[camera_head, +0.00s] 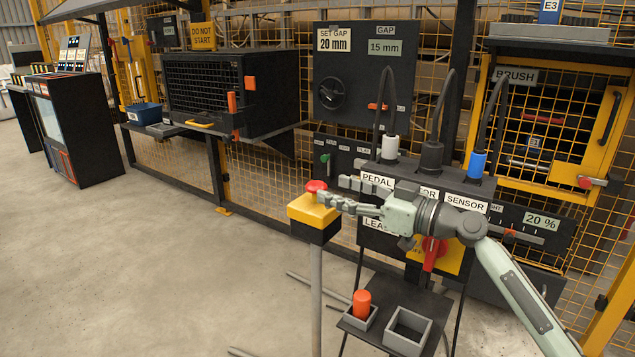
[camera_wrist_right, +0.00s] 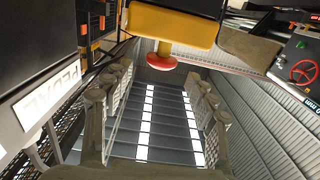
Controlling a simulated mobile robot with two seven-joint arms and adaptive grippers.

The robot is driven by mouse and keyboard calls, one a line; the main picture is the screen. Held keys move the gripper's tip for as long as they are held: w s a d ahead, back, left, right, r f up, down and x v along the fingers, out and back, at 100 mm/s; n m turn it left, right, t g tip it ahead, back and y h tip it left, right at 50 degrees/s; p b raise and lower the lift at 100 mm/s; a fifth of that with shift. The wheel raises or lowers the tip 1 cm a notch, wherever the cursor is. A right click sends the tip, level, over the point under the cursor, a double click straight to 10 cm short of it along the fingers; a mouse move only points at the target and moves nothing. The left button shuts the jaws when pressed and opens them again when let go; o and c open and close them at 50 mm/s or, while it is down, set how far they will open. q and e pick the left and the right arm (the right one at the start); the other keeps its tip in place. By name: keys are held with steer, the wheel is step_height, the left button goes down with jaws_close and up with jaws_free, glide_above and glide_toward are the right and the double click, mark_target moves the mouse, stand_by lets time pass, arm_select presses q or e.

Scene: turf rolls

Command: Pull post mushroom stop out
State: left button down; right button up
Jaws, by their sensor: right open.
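The post mushroom stop is a red mushroom button (camera_head: 316,186) on a yellow and black box (camera_head: 313,212), which stands on a thin grey post (camera_head: 316,290). My right gripper (camera_head: 333,190) is open and empty beside the button, reaching in from the right at about its height. In the wrist view the red mushroom head (camera_wrist_right: 162,61) and the yellow box (camera_wrist_right: 172,25) show upside down. The head lies between the lines of the two spread fingers (camera_wrist_right: 162,80), near their tips. I cannot tell whether a finger touches it. My left gripper is not in view.
Behind my right arm stands a dark panel with labelled plugs, including a white plug (camera_head: 390,147) and a blue plug (camera_head: 477,164). Below it are a red handle (camera_head: 432,254), a small stand with an orange cylinder (camera_head: 361,303) and an empty grey tray (camera_head: 408,331). Floor at left is clear.

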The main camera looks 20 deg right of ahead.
mark_target(325, 187)
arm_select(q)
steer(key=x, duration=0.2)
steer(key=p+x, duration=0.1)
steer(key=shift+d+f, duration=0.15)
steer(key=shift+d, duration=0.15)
arm_select(e)
steer(key=x, duration=0.5)
steer(key=shift+w+a, duration=0.25)
jaws_close()
